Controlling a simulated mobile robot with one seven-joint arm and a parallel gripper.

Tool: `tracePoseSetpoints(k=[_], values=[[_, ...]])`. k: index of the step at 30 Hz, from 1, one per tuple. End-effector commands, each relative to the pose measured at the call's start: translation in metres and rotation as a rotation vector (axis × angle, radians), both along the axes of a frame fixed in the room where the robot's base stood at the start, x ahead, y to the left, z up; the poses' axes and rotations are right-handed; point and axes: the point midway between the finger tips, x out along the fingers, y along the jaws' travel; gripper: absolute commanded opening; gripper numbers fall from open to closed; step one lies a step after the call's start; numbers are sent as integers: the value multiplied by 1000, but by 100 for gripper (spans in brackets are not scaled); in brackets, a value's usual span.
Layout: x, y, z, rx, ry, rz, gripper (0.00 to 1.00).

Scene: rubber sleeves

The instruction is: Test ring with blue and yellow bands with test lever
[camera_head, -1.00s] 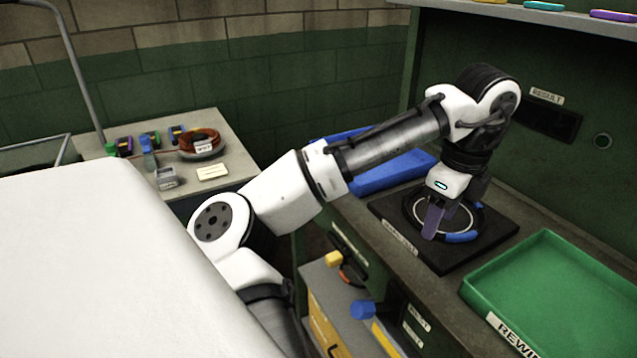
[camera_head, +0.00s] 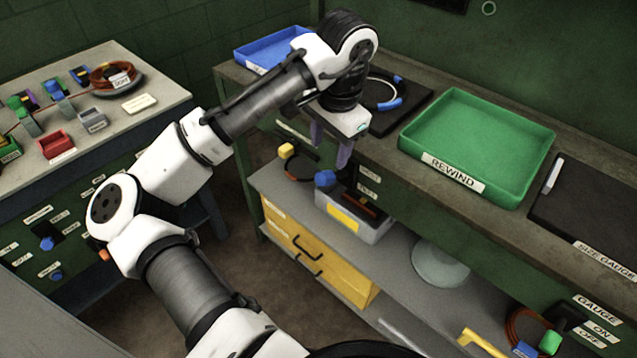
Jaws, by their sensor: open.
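A dark ring (camera_head: 391,104) with blue bands lies on the black plate (camera_head: 418,112) on the bench, around a white circle. My arm covers its left part, and no yellow band shows. A lever with a blue knob (camera_head: 325,179) sticks out from the bench front, beside small labels (camera_head: 367,181) too blurred to read surely. Another lever with a yellow knob (camera_head: 286,150) is to its left. My gripper (camera_head: 331,144) is open and empty, with purple fingers pointing down. In the picture it is just above the blue knob; contact is not visible.
A green tray (camera_head: 483,188) marked REWIND is right of the plate, and a black gauge mat (camera_head: 590,222) is further right. A blue tray (camera_head: 262,62) is behind my arm. A grey bin (camera_head: 352,228) and yellow drawers (camera_head: 318,262) are below. A side table (camera_head: 140,75) stands left.

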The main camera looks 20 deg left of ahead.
Motion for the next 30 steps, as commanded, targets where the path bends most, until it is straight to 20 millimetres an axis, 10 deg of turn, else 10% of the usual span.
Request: tracePoseSetpoints(k=[15,30], values=[[5,11,-95,-2,2,-1,52],[6,14,-118,-1,1,-2,52]])
